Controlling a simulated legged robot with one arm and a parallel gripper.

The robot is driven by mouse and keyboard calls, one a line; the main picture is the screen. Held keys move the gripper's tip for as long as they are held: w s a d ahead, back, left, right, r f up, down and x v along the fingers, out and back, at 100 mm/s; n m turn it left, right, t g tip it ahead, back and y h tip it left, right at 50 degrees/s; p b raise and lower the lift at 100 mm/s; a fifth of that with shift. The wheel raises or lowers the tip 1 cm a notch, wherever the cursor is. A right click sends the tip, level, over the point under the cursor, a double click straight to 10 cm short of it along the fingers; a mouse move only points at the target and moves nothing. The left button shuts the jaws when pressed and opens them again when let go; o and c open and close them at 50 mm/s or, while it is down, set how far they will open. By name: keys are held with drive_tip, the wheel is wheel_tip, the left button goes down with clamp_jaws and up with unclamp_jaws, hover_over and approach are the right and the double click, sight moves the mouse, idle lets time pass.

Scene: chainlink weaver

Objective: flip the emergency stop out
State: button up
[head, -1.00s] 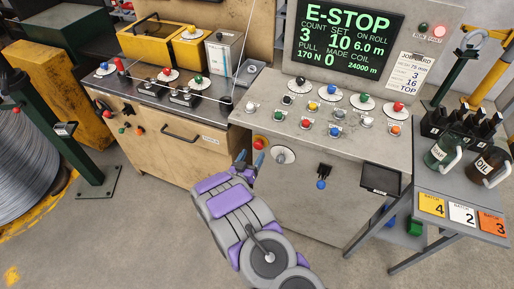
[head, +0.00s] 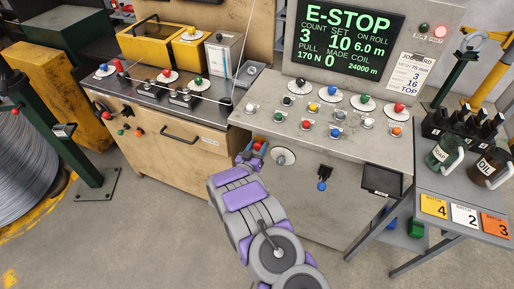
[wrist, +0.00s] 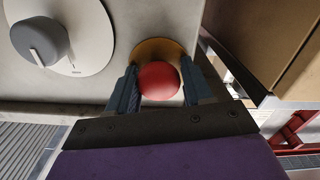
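The emergency stop is a red round button (wrist: 158,80) on a yellow round base (wrist: 152,47), on the front face of the grey console. In the wrist view my gripper (wrist: 160,82) has one finger on each side of the red button. The fingers are apart and very close to its sides; whether they touch it I cannot tell. In the head view my gripper (head: 252,154) is at the console's left front edge, with the red button (head: 258,146) partly hidden behind it. The screen (head: 346,40) reads "E-STOP" in green.
A grey knob (wrist: 40,42) on a white dial is left of the button in the wrist view. The wooden cabinet (head: 170,140) stands close on the button's other side. A black lever with a blue tip (head: 321,186) and a small dark panel (head: 382,180) are further right.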

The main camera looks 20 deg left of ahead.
clamp_jaws()
drive_tip(key=shift+s+p, duration=0.45)
drive_tip(key=shift+s, duration=0.15)
drive_tip(key=shift+a+f, duration=0.1)
drive_tip(key=shift+c, duration=0.2)
unclamp_jaws()
drive_tip(key=o, duration=0.3)
drive_tip(key=shift+s, duration=0.15)
drive_tip(key=shift+o, duration=0.9)
drive_tip(key=s+a+p, duration=0.1)
drive_tip(key=s+p, duration=0.1)
drive_tip(key=s, duration=1.5)
drive_tip(key=shift+a, duration=0.25)
